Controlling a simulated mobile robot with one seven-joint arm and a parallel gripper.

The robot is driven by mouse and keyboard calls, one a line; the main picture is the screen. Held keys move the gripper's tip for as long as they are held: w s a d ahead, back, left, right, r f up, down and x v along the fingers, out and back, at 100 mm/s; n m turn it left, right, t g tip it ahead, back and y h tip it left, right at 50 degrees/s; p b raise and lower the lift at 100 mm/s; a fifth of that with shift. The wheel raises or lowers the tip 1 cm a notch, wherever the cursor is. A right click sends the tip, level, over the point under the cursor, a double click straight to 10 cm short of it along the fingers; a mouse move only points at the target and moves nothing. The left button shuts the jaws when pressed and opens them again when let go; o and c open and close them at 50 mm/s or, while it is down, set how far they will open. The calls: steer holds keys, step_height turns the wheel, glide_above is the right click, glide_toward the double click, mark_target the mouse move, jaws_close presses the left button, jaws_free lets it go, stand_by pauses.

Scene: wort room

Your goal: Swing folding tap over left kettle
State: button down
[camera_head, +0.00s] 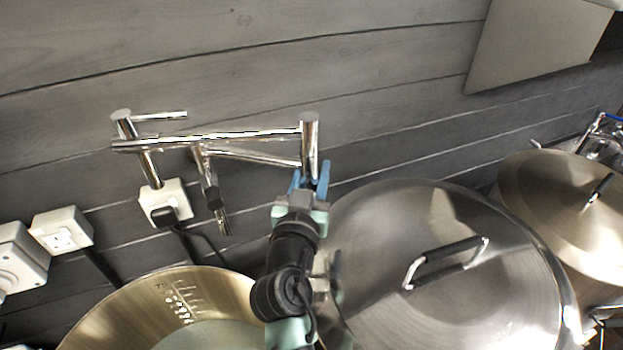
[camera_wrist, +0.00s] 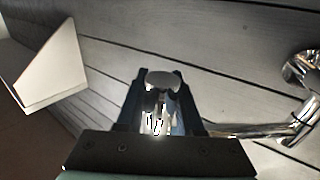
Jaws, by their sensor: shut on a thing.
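The chrome folding tap (camera_head: 220,137) is on the grey plank wall at the left in the head view. Its arms run between a left joint post and a right joint post. A short piece with a dark grip and a chrome end hangs near the left post, above the left kettle's back rim. My gripper (camera_head: 311,182) is shut on the right post from below; the wrist view shows the chrome post between the fingers (camera_wrist: 160,98). The left kettle (camera_head: 110,325) is open, at bottom left, and partly cut off. My arm hides its right edge.
A lidded kettle (camera_head: 375,225) with a bar handle stands right of my arm, close to it. Another lidded kettle (camera_head: 535,175) is farther right. White sockets with a black plug (camera_head: 166,203) are on the wall behind the left kettle. A pale panel (camera_head: 535,45) juts out at upper right.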

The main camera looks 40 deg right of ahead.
steer(key=c, duration=0.5)
jaws_free()
steer(key=shift+w+a, duration=0.2)
steer(key=shift+w, duration=0.05)
steer(key=shift+c, duration=0.2)
steer(key=shift+s, duration=0.1)
steer(key=shift+s+a+f, duration=0.1)
steer(key=shift+s, duration=0.05)
steer(key=b+v, duration=0.5)
steer(key=v, duration=0.7)
steer(key=shift+s+b, duration=0.25)
steer(key=shift+b, duration=0.1)
steer(key=shift+a, duration=0.15)
